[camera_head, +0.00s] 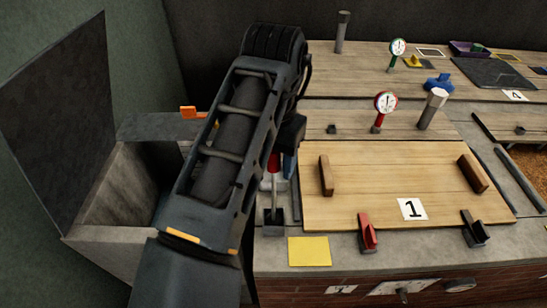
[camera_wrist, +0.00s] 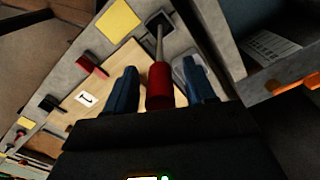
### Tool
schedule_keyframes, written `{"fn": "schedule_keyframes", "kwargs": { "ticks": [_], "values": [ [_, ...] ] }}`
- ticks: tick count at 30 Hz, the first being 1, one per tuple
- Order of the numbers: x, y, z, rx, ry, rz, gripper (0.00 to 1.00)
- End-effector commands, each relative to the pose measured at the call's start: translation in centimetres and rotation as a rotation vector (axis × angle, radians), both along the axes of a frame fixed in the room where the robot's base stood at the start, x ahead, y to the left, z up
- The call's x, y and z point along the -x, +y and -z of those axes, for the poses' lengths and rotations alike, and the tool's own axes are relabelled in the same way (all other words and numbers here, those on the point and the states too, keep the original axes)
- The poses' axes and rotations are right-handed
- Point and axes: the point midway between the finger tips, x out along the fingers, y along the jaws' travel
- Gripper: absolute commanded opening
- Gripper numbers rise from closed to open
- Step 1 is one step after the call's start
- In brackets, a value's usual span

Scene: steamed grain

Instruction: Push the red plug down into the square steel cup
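A red cylinder (camera_head: 273,162) tops a pale rod that runs down to a dark square block (camera_head: 272,229) left of the board marked 1. In the wrist view the red cylinder (camera_wrist: 159,86) sits between the two blue fingers of my gripper (camera_wrist: 163,88), with a visible gap on each side, so the gripper is open. Its rod leads to the dark-centred square (camera_wrist: 160,18). A pale, rounded-square metal piece (camera_wrist: 183,66) lies behind, partly hidden by a finger; it may be the steel cup. I cannot tell whether the red cylinder is the plug or a handle.
The wooden board marked 1 (camera_head: 390,170) lies right of my gripper, with brown blocks and a red clamp (camera_head: 367,234). A yellow square (camera_head: 309,251) lies in front. A red gauge (camera_head: 385,103) and grey post (camera_head: 432,109) stand behind. A grey bin (camera_head: 120,195) is at left.

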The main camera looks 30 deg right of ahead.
Motion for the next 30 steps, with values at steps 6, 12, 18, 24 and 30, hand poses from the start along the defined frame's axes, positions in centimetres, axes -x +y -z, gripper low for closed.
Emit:
{"fn": "schedule_keyframes", "kwargs": {
  "ticks": [6,12,18,24,30],
  "values": [
    [0.0,0.0,0.0,0.0,0.001,0.0,0.57],
    [0.0,0.0,-0.5,0.0,0.0,0.0,0.57],
    [0.0,0.0,-2.5,0.0,0.0,0.0,0.57],
    [0.0,-0.1,-5.3,0.001,0.0,0.0,0.57],
    [0.0,0.0,-7.4,0.0,0.001,0.001,0.57]
  ]
}}
